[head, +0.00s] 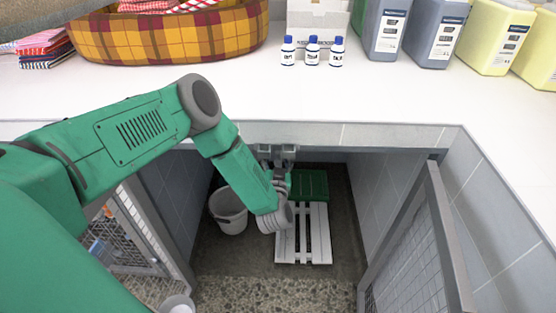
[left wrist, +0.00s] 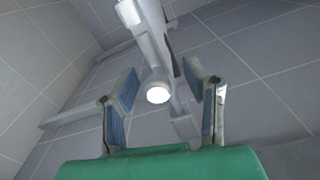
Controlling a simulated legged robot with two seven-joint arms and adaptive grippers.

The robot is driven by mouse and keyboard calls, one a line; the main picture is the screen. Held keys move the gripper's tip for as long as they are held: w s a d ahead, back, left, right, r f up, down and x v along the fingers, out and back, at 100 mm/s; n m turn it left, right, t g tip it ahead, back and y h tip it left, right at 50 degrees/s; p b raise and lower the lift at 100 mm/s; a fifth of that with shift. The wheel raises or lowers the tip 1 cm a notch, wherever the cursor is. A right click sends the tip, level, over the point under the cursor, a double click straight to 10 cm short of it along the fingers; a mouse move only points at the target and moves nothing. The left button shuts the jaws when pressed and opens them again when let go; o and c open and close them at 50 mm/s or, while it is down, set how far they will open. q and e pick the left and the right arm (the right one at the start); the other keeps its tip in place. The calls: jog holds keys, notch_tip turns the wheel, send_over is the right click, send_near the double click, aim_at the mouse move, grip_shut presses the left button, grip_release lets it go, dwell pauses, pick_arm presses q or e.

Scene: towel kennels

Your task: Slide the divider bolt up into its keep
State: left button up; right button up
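The divider bolt shows in the left wrist view as a pale grey rod with a round white end (left wrist: 157,93). My left gripper (left wrist: 162,90) is open, with one blue-padded finger on each side of the bolt's end and gaps visible between pads and bolt. In the head view the left gripper (head: 281,178) is below the counter's front edge, just under grey metal fittings (head: 277,151), and is partly hidden by my wrist. I cannot tell which fitting is the keep. My right gripper is out of view.
A white counter (head: 180,95) overhangs the kennel. A mesh gate (head: 420,245) stands at right, another (head: 130,235) at left. A white bucket (head: 228,212), a slatted white board (head: 303,235) and a green crate (head: 310,184) are on the floor. Three small bottles (head: 312,52) stand on the counter.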

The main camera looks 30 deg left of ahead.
pick_arm(q)
jog(key=shift+s+d, duration=0.1)
jog(key=shift+s+d+f, duration=0.1)
jog(key=shift+s, duration=0.05)
jog(key=v, duration=1.1)
jog(key=shift+s, duration=0.2)
jog(key=shift+f, duration=0.1)
